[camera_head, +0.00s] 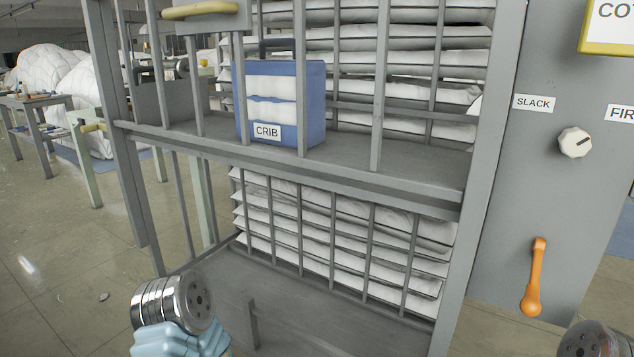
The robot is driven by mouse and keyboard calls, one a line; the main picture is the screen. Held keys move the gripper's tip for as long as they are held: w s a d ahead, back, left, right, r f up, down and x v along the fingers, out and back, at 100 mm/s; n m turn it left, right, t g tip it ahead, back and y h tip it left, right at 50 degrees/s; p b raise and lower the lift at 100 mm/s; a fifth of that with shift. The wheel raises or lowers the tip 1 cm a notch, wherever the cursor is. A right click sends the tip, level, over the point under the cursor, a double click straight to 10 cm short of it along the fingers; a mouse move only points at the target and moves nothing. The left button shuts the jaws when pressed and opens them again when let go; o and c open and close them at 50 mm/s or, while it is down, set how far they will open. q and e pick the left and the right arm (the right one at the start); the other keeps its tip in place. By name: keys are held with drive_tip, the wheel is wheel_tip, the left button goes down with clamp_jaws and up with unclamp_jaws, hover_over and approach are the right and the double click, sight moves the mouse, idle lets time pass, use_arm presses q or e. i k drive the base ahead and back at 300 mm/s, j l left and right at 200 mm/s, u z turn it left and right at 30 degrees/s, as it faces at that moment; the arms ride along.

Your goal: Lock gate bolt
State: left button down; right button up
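A grey barred cage (380,90) fills the middle of the head view. A grey plate with a pale yellow bar handle (200,10) sits across its bars at the upper left, cut by the top edge; this may be part of the gate or its bolt, but I cannot tell. An orange lever (535,278) hangs downward on the grey panel (500,190) at the right. Metal parts of my arms show at the bottom left and bottom right corners. Neither gripper's fingers are visible, and nothing of mine touches the cage handle or the lever.
A blue bag labelled CRIB (315,105) stands on the cage shelf (410,170). Stacked white duvets (340,235) lie behind the bars. A white knob (575,142) sits below the SLACK label (533,102).

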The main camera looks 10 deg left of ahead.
sight(95, 125)
drive_tip(key=i+j+z, duration=0.2)
drive_tip(key=j, duration=0.7)
drive_tip(key=j+z, duration=0.2)
drive_tip(key=j, duration=0.65)
drive_tip(key=i+j+z, duration=0.2)
drive_tip(key=j, duration=0.75)
drive_tip(key=k+j+z, duration=0.25)
drive_tip(key=j, duration=0.6)
drive_tip(key=j+z, duration=0.2)
drive_tip(key=j, duration=0.75)
drive_tip(key=j+u, duration=0.25)
drive_tip(key=j, duration=0.25)
drive_tip(key=i+j+u, duration=0.15)
drive_tip(key=j+u, duration=0.15)
drive_tip(key=j, duration=0.15)
drive_tip(key=i+j+u, duration=0.1)
drive_tip(key=j+u, duration=0.15)
drive_tip(key=u, duration=0.2)
